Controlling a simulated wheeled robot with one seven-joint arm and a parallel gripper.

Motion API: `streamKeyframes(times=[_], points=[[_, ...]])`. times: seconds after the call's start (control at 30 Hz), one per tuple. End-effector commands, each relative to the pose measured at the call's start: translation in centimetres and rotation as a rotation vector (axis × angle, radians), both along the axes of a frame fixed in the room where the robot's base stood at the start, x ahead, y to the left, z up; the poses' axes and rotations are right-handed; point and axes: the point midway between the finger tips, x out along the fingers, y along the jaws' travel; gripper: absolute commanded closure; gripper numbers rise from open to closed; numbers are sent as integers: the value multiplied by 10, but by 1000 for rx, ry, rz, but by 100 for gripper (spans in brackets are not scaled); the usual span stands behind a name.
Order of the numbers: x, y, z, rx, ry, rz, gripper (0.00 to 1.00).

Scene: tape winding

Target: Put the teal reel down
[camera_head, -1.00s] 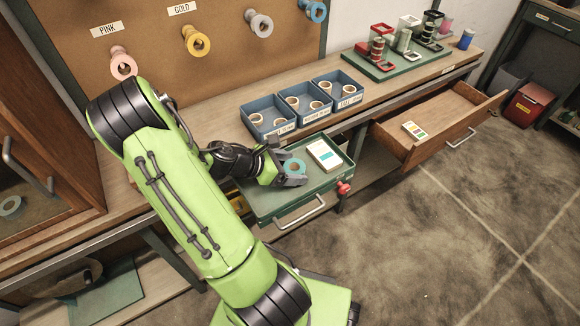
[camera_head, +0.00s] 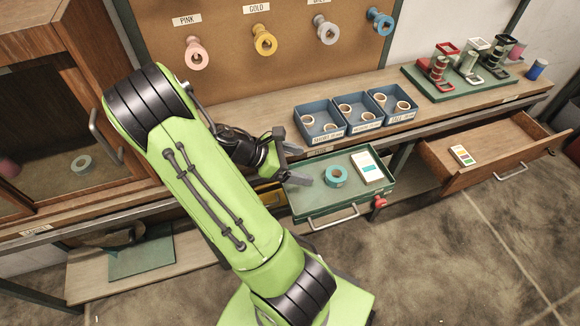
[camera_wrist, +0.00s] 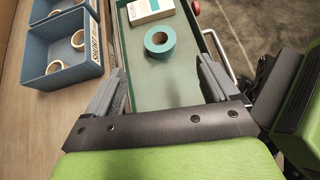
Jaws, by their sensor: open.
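The teal reel (camera_head: 336,176) lies flat on the floor of the green tray (camera_head: 313,205), beside a white card with colored bands (camera_head: 367,168). In the wrist view the reel (camera_wrist: 159,43) sits beyond the fingertips, clear of them. My gripper (camera_head: 291,163) is open and empty, to the left of the reel and apart from it. In the wrist view its two fingers (camera_wrist: 161,85) are spread wide with nothing between them but the tray floor.
Blue bins (camera_head: 320,129) holding several small reels stand on the bench behind the tray. An open wooden drawer (camera_head: 490,158) is at the right. Reels hang on the pegboard (camera_head: 290,62). A red knob (camera_head: 379,202) is at the tray's front corner.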

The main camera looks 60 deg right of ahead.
Motion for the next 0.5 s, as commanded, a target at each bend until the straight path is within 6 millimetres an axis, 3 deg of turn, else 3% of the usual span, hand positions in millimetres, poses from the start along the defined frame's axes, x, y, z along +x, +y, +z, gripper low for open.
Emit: streamKeyframes(times=[0.17,0.27,0.37,0.5], points=[[1,1,-1,-1,-9,-2,12],[11,12,4,2,-113,-28,12],[32,41,17,22,-348,-97,12],[61,101,50,103,-719,-230,12]])
